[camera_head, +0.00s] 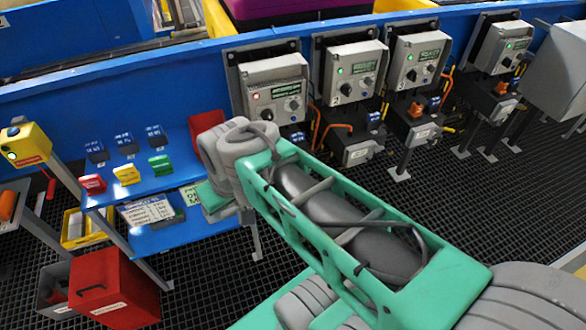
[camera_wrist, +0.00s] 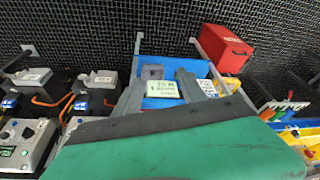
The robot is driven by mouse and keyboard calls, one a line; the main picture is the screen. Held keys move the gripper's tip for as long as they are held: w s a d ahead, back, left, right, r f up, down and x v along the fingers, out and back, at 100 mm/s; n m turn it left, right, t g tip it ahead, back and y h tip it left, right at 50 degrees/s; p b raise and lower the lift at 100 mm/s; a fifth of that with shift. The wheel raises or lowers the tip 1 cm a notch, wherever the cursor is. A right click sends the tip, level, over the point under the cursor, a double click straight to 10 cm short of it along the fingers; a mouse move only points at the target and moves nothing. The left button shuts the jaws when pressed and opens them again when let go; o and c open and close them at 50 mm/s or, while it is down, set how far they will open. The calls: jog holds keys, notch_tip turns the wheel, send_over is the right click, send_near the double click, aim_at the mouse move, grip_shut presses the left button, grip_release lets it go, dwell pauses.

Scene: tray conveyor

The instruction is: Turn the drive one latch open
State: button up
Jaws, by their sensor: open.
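Drive one appears to be the leftmost grey control box (camera_head: 272,92), which shows a red light and a dark knob (camera_head: 292,104). I cannot clearly pick out its latch; the area below the box is partly hidden by my arm. My gripper (camera_wrist: 160,78) is open and empty in the wrist view, its two grey fingers spread over the blue shelf (camera_wrist: 190,68). A pale green card (camera_wrist: 163,89) shows between and beyond the fingers. In the head view the gripper is at the shelf's right end, left of and below drive one, with its fingers hidden.
Boxes with green lights (camera_head: 354,72) stand right of drive one, above dark motor units with orange cables (camera_head: 357,146). The blue shelf (camera_head: 160,180) holds coloured blocks and a printed sheet (camera_head: 147,210). A red box (camera_head: 112,288) stands at lower left, beside a yellow bin (camera_head: 75,228).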

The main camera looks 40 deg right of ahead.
jog(key=o, duration=0.3)
jog(key=w+d+f+t+b, duration=0.1)
jog(key=w+d+f+b, duration=0.1)
jog(key=f, duration=0.4)
jog(key=w+d+f+t+y+b, duration=0.1)
jog(key=w+d+f+b, duration=0.1)
jog(key=w+f+b, duration=0.2)
jog(key=w+d+f+n+t+b, duration=0.1)
jog(key=w+d+f+b, duration=0.1)
jog(key=f+b, duration=0.5)
jog(key=shift+w+f+b, duration=0.3)
jog(key=shift+w, duration=0.15)
jog(key=w+d+f+m+t+h+b, duration=0.15)
jog(key=d+f+t+b, duration=0.25)
jog(key=d+f+b, duration=0.4)
jog(key=w+d+f+t+y+b, duration=0.1)
jog(key=w+d+f+t+b, duration=0.25)
jog(key=d+f+b, duration=0.4)
jog(key=s+d+m+t+h+b, duration=0.2)
jog(key=s+d+h+b, duration=0.15)
jog(key=d, duration=0.25)
jog(key=s+d+m+t+h+b, duration=0.1)
jog(key=s+d+h+b, duration=0.1)
jog(key=d+b, duration=0.35)
jog(key=x, duration=0.2)
jog(key=d+x, duration=0.1)
jog(key=x, duration=0.2)
jog(key=r+p+x, duration=0.1)
jog(key=x, duration=0.1)
jog(key=shift+d, duration=0.25)
